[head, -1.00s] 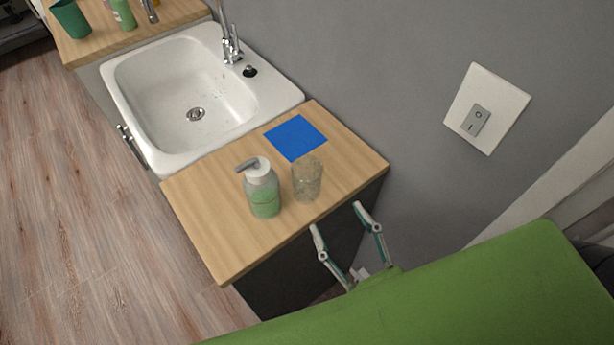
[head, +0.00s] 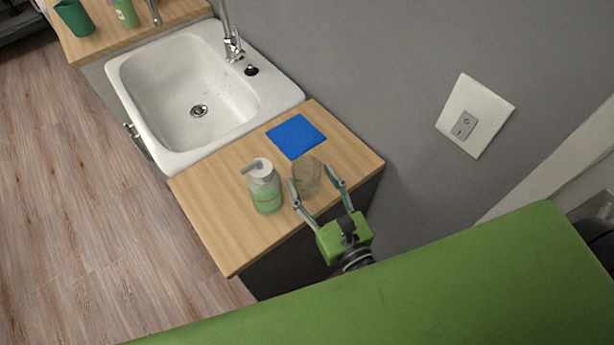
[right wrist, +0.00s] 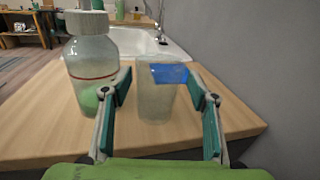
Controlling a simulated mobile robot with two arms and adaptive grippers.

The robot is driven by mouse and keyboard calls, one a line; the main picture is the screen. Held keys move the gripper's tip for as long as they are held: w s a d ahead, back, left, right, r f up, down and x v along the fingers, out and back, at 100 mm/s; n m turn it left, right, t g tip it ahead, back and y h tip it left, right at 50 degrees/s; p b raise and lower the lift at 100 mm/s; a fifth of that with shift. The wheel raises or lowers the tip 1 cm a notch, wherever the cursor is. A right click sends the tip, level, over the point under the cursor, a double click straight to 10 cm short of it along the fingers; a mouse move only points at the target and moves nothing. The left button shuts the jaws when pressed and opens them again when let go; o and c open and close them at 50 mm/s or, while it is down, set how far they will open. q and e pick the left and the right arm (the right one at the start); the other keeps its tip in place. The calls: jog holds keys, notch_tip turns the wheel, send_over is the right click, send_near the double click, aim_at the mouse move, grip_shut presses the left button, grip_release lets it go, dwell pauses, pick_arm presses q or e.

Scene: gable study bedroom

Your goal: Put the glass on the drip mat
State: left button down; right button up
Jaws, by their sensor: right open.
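The clear glass (head: 306,177) stands upright on the wooden counter, right of the soap dispenser. The blue drip mat (head: 296,136) lies flat and bare behind it, near the sink. My right gripper (head: 311,183) is open, with its fingers on either side of the glass. In the right wrist view the glass (right wrist: 155,95) stands between the open fingers (right wrist: 160,90), with gaps visible, and the blue mat (right wrist: 170,73) shows behind and through it. My left gripper is not in view.
A soap dispenser (head: 265,188) with green liquid stands close beside the left finger; it also shows in the right wrist view (right wrist: 92,70). The white sink (head: 190,95) lies beyond the mat. A grey wall (head: 400,90) bounds the right side.

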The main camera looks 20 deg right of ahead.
aim_at(301, 163)
jog(key=shift+w+a+p, duration=0.15)
jog(key=shift+w, duration=0.6)
jog(key=shift+w+a+p, duration=0.1)
jog(key=shift+w+p, duration=0.05)
jog(key=shift+w, duration=0.6)
jog(key=c, duration=1)
jog(key=shift+c, duration=0.6)
jog(key=shift+r, duration=0.2)
